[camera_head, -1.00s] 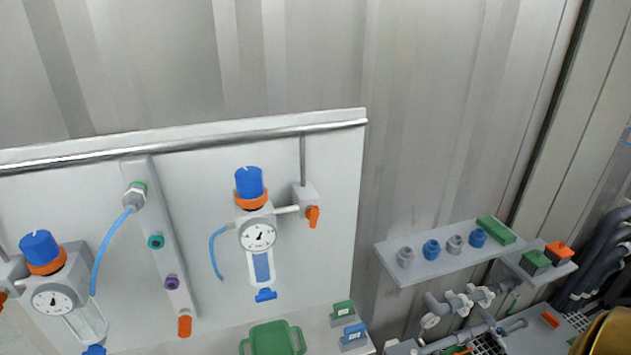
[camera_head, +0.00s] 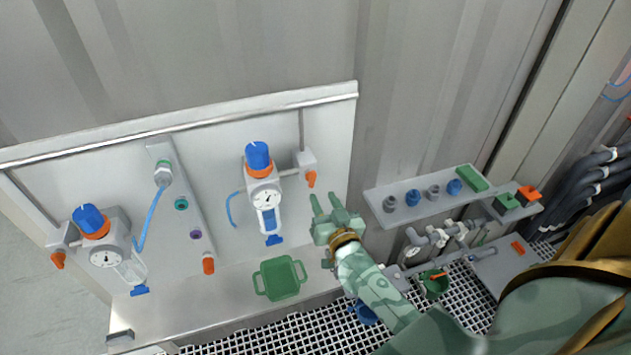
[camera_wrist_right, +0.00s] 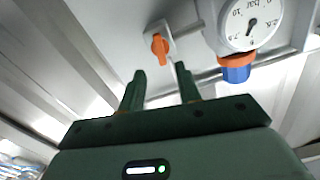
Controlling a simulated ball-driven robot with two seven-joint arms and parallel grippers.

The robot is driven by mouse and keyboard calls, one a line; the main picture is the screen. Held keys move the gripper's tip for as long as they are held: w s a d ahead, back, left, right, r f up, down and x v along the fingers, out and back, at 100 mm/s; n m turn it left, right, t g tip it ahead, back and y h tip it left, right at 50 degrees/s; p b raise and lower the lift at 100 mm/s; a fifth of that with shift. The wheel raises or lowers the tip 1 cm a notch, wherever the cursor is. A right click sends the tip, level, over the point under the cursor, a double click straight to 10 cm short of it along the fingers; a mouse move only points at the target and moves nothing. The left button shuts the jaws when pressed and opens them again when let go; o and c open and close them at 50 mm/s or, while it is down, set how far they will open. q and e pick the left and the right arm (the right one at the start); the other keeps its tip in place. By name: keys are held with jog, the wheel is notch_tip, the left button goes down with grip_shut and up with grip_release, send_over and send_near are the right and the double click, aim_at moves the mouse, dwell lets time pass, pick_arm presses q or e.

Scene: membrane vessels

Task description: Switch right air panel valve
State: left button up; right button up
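The air panel (camera_head: 110,180) is a pale board with two regulators. The right regulator has a blue knob (camera_head: 257,156) with an orange ring and a round gauge (camera_head: 266,198). To its right, the right valve with its orange handle (camera_head: 311,179) hangs from a small grey block, the handle pointing down. In the right wrist view the orange handle (camera_wrist_right: 160,45) appears beyond the fingers, between them and apart from them. My right gripper (camera_head: 327,204) is open and empty, below and slightly right of the handle. My left gripper is not in view.
A green tray (camera_head: 279,279) sits on the ledge below the regulator. A grey shelf (camera_head: 400,190) with blue and grey fittings stands right of my gripper. Pipes (camera_head: 440,238) and grid flooring lie below it. A left regulator (camera_head: 90,220) is at far left.

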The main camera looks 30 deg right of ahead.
aim_at(314, 180)
jog(key=x, duration=0.6)
jog(key=shift+w+b, duration=0.3)
jog(key=shift+w, duration=0.1)
grip_shut()
